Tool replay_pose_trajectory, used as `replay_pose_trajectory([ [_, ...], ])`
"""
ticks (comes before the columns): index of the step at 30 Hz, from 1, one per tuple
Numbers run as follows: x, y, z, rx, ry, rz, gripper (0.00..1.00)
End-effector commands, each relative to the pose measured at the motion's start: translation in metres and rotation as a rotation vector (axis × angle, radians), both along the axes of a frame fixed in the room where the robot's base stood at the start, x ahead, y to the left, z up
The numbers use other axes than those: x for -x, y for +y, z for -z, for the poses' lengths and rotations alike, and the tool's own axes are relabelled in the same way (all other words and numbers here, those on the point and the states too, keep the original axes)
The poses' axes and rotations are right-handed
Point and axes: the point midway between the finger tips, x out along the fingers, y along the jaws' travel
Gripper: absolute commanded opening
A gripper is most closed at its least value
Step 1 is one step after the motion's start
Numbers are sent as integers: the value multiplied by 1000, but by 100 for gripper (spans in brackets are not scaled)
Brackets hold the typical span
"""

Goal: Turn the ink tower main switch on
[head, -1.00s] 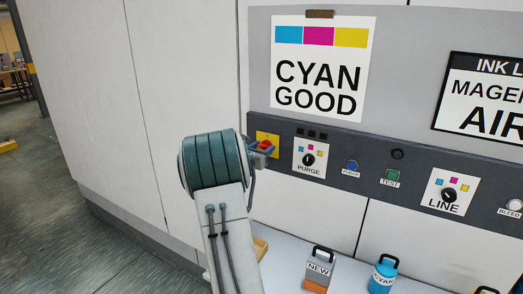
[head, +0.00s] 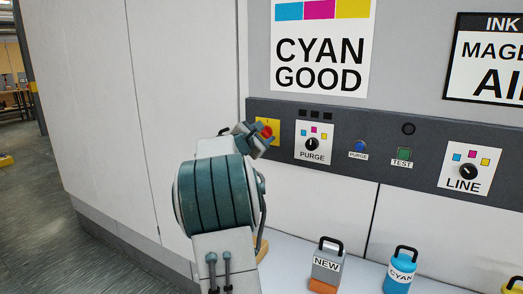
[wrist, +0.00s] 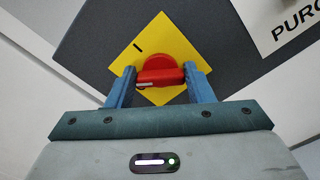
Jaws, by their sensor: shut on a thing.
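The main switch is a red rotary handle (wrist: 160,77) on a yellow plate (wrist: 151,97). In the wrist view its grip bar lies nearly level across the picture, and a short black mark shows on the plate to its upper left. My gripper (wrist: 162,84) has one blue finger at each end of the bar and is shut on it. The plate looks turned like a diamond against my gripper. In the head view the switch (head: 267,131) sits at the left end of the dark control strip, partly hidden by my gripper (head: 256,138).
Right of the switch are the PURGE dial (head: 312,144), a blue button (head: 359,146), a green TEST button (head: 404,153) and the LINE dial (head: 468,171). Below, a NEW container (head: 326,266) and a CYAN bottle (head: 400,270) stand on a white ledge.

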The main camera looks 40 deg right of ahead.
Motion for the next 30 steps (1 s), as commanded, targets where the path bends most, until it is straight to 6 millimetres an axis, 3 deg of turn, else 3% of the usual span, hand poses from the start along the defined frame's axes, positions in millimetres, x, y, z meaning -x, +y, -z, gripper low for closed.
replay_pose_trajectory([
  [2, 1, -1, 9, -17, -68, 2, 24],
  [18, 2, -1, 8, -156, -546, 0, 24],
  [30, 2, -1, 7, -229, -795, 2, 24],
])
